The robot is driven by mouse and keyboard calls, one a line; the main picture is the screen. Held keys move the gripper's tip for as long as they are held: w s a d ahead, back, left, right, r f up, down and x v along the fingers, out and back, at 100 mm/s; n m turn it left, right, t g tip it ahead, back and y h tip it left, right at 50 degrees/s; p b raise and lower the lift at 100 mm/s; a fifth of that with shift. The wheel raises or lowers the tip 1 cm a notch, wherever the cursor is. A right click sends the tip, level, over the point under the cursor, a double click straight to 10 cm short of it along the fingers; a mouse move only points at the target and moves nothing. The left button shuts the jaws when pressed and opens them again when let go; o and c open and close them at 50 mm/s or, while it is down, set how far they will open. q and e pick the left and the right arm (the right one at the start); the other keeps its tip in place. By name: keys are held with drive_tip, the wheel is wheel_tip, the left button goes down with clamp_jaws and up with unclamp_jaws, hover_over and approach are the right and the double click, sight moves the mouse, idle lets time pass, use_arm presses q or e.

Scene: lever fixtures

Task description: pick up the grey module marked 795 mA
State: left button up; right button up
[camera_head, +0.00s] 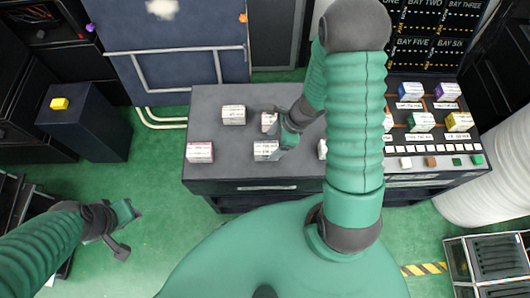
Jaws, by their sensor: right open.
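Several small light-coloured modules sit on the dark grey bench (212,107): one at the back left (234,115), a pink-edged one at the front left (200,152), one at the front middle (266,151), one partly hidden behind my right gripper (268,120), and one beside my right arm (322,149). Their printing is too small to read, so I cannot tell which is marked 795 mA. My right gripper (284,132) is open and empty over the bench, close to the front middle module. My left gripper (125,231) is open and empty over the green floor, left of the bench.
A rack of coloured modules (420,122) stands at the bench's right, under a dark bay board (435,30). A white cylinder (495,170) stands at the right.

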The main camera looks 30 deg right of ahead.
sight(268, 148)
drive_tip(key=shift+w+f, duration=0.1)
drive_tip(key=shift+f, duration=0.4)
drive_tip(key=b+x, duration=0.2)
drive_tip(key=x, duration=0.2)
drive_tip(key=shift+w+a+f, duration=0.3)
drive_tip(key=shift+a+f, duration=0.05)
drive_tip(key=shift+f, duration=0.05)
drive_tip(key=shift+r, duration=0.1)
drive_tip(key=shift+c, duration=0.3)
drive_tip(key=shift+s, duration=0.1)
drive_tip(key=shift+c, duration=1.3)
drive_tip(key=c, duration=1.2)
